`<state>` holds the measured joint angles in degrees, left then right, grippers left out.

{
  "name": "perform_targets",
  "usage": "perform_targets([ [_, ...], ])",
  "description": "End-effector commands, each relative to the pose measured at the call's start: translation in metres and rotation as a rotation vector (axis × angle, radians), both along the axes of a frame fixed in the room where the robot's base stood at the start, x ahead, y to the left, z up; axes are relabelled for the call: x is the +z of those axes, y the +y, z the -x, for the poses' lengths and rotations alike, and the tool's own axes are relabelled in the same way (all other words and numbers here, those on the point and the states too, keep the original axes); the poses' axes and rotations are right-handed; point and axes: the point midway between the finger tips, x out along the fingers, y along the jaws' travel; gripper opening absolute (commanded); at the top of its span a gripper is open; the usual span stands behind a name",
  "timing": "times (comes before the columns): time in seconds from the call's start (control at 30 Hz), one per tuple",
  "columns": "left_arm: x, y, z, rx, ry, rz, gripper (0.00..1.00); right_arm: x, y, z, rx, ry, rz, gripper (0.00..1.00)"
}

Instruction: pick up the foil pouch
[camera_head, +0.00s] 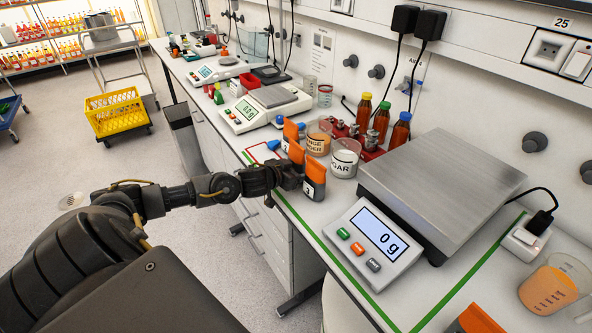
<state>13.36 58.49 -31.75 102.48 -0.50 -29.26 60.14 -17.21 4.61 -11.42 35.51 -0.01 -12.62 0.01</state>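Orange and dark grey upright packs that look like foil pouches stand near the bench's front edge. The nearest pouch (315,181) bears a white number that looks like 3. Another pouch (291,133) stands just behind it, with more orange showing between the two. My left gripper (292,177) is at the left side of the nearest pouch, low over the bench edge. Its fingers are dark and small, and I cannot tell whether they touch or enclose the pouch.
A sugar beaker (344,161) and an orange powder beaker (319,136) stand close behind the pouches. Brown bottles (381,122) are behind them. A large scale (440,187) reading 0 g stands to the right. A beaker of orange liquid (548,290) is at the bottom right.

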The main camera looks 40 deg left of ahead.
Motion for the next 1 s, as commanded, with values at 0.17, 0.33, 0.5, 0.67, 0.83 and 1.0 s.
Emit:
perform_targets([
  [0.17, 0.022, 0.001, -0.001, 0.0, -0.005, -0.002, 0.32, -0.001, 0.0, 0.0, 0.0, 0.0, 0.0, 0.36],
  [0.33, 0.055, 0.001, -0.001, -0.001, -0.008, -0.003, 0.32, -0.001, 0.0, 0.0, 0.0, 0.0, 0.0, 0.36],
  [0.5, 0.09, 0.0, -0.001, -0.001, -0.007, -0.003, 0.32, 0.001, 0.0, 0.0, 0.0, 0.0, -0.001, 0.36],
  [0.67, 0.121, 0.0, -0.001, -0.002, -0.007, -0.003, 0.32, 0.005, 0.001, 0.0, 0.0, 0.0, -0.001, 0.36],
  [0.83, 0.15, 0.0, -0.001, -0.001, -0.006, -0.003, 0.32, 0.009, 0.001, 0.0, 0.001, -0.001, -0.001, 0.36],
  [1.0, 0.169, 0.0, -0.001, 0.0, -0.005, -0.001, 0.32, 0.012, 0.001, 0.0, 0.001, -0.001, -0.001, 0.36],
])
